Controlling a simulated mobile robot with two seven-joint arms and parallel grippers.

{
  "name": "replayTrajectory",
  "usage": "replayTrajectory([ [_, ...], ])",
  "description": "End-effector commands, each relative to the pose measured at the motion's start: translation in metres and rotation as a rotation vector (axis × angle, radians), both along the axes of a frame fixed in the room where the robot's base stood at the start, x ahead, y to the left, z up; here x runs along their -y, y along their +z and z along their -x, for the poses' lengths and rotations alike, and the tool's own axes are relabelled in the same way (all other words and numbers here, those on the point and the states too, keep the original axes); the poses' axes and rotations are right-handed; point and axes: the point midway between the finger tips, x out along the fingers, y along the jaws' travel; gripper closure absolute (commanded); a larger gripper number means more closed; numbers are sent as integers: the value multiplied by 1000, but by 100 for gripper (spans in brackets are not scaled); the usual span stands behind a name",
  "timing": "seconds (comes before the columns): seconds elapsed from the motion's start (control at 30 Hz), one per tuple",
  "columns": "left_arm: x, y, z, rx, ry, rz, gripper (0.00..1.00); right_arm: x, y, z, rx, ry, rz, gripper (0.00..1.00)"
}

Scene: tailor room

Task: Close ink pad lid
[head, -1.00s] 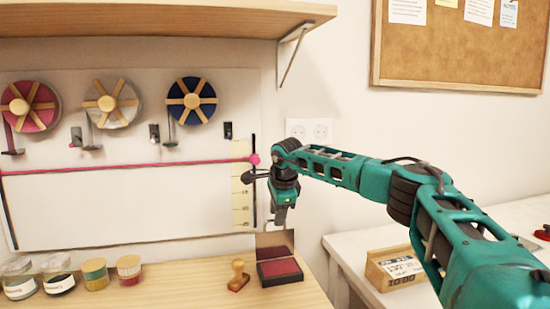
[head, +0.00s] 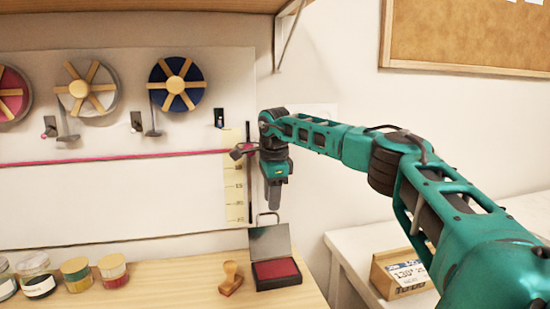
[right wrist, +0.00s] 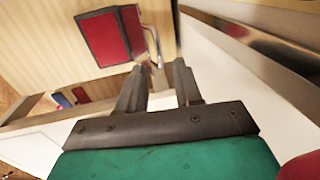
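The ink pad (head: 277,272) lies on the wooden table, with a dark red pad in a dark frame. Its grey lid (head: 270,242) stands open, raised at the back edge, with a thin wire handle (head: 266,216) on top. My right gripper (head: 273,204) points down just above the lid and handle, apparently not touching them. In the right wrist view its two fingers (right wrist: 160,75) are parted with nothing between them. The red pad (right wrist: 103,38) and the handle (right wrist: 154,45) show beyond the fingertips there. My left gripper is not in view.
A wooden stamp (head: 231,278) stands just left of the ink pad. Several jars (head: 76,273) stand farther left. The wall board with ribbon spools (head: 177,84) is behind.

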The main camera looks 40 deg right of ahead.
Motion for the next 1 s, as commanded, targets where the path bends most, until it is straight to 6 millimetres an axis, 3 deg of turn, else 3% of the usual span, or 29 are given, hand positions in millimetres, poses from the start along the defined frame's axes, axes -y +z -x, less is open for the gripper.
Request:
replayTrajectory([
  [0.2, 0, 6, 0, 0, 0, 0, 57, -4, 47, 5, 5, 1, -1, 66],
  [0.5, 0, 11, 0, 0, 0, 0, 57, -7, 90, 10, 2, 2, 0, 66],
  [1.0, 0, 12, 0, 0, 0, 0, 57, -7, 100, 12, 1, 2, 0, 66],
])
